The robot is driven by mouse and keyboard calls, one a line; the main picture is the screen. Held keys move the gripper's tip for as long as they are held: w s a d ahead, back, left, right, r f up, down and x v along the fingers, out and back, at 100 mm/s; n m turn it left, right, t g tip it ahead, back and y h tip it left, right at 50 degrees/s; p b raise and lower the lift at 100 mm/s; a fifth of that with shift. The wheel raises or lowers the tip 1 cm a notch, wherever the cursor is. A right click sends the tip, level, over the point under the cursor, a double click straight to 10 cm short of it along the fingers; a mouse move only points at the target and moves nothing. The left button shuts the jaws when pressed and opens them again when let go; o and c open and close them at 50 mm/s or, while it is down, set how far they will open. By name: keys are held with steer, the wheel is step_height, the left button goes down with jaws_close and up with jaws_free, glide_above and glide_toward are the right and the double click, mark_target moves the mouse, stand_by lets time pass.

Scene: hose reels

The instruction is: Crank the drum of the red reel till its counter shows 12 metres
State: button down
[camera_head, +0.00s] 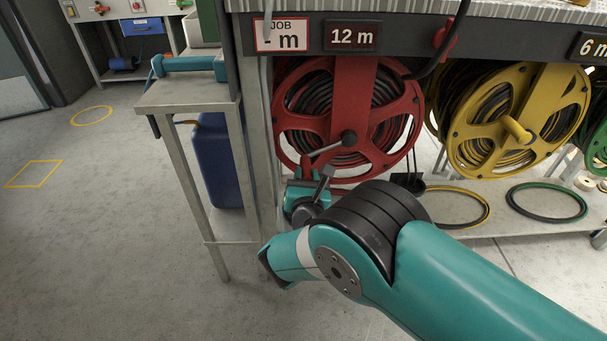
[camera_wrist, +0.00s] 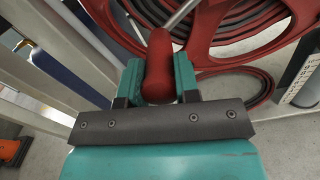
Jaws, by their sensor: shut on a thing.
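The red reel (camera_head: 408,100) hangs under the bench, with dark hose wound on its drum. Its counter (camera_head: 352,36) above it reads "12 m". A thin metal crank arm (camera_head: 325,149) runs from the dark hub down to the left. In the wrist view the red crank handle (camera_wrist: 158,55) stands between the two fingers of my gripper (camera_wrist: 158,78), which is shut on it. In the head view my gripper (camera_head: 308,190) is at the reel's lower left, and my own arm hides part of it.
A "JOB" card (camera_head: 281,34) is left of the counter; a grey strip covers its figure. A yellow reel (camera_head: 463,150) stands to the right. Hose coils (camera_head: 545,215) lie on the low shelf. A metal side table (camera_head: 185,92) is close on the left. Open floor (camera_head: 100,240) lies further left.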

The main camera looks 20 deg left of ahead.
steer(key=shift+d+f, duration=0.2)
steer(key=shift+f, duration=0.2)
steer(key=c, duration=0.8)
jaws_free()
steer(key=shift+c, duration=0.2)
steer(key=shift+w+r, duration=0.1)
steer(key=p+v, duration=1.7)
steer(key=p, duration=0.5)
steer(key=shift+s+p, duration=0.25)
steer(key=shift+p, duration=0.05)
